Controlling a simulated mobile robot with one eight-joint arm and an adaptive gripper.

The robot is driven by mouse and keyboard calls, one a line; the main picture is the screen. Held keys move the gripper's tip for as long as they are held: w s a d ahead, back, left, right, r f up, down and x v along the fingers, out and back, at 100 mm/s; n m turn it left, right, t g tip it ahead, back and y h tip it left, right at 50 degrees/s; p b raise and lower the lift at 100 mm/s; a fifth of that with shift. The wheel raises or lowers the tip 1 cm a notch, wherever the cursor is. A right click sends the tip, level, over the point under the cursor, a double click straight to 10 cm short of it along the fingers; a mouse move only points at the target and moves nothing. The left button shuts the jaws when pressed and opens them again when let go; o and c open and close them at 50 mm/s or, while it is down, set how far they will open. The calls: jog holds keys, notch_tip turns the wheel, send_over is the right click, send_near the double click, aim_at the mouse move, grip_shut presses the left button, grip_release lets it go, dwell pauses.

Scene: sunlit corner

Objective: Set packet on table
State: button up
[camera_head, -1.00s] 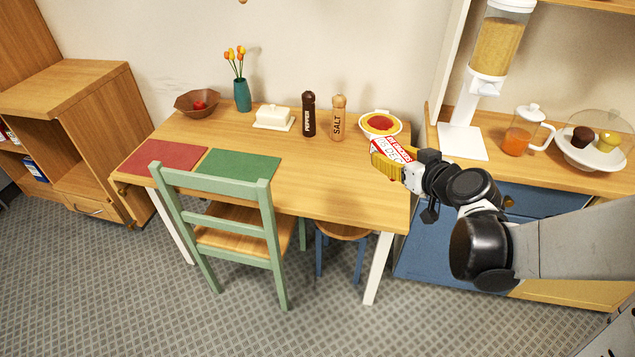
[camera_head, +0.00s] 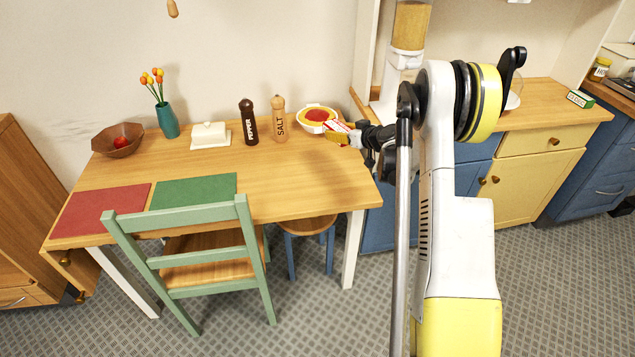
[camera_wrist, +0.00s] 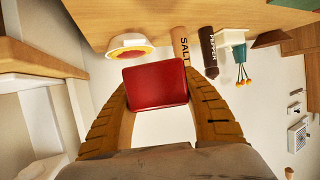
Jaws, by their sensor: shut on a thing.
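The packet is a small red box with white and red sides; it shows in the head view (camera_head: 339,127) and its red end in the wrist view (camera_wrist: 155,84). My gripper (camera_head: 345,133) is shut on it, with a yellow-brown finger on either side in the wrist view (camera_wrist: 155,100). The packet is at the right end of the wooden table (camera_head: 300,180), close to the yellow-rimmed bowl with red content (camera_head: 318,116). I cannot tell how high it is above the tabletop. My gripper partly hides the packet in the head view.
Salt mill (camera_head: 279,120), pepper mill (camera_head: 248,122), white butter dish (camera_head: 210,135), vase (camera_head: 167,120) and brown bowl (camera_head: 118,141) line the table's back. Red (camera_head: 102,208) and green (camera_head: 194,191) mats lie left. The table's front right is clear. A green chair (camera_head: 195,250) stands in front.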

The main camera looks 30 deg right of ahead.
jog(key=d+f, duration=0.3)
jog(key=d, duration=0.1)
jog(key=b, duration=0.5)
send_over(322, 180)
notch_tip(322, 180, down, 7)
jog(key=shift+d+f, duration=0.1)
jog(key=shift+f, duration=0.05)
notch_tip(322, 180, down, 4)
jog(key=shift+f+b, duration=0.1)
jog(key=shift+b, duration=1.05)
jog(key=shift+r, duration=0.2)
jog(key=shift+f, duration=0.15)
jog(key=o, duration=1.2)
jog(key=shift+o, duration=0.3)
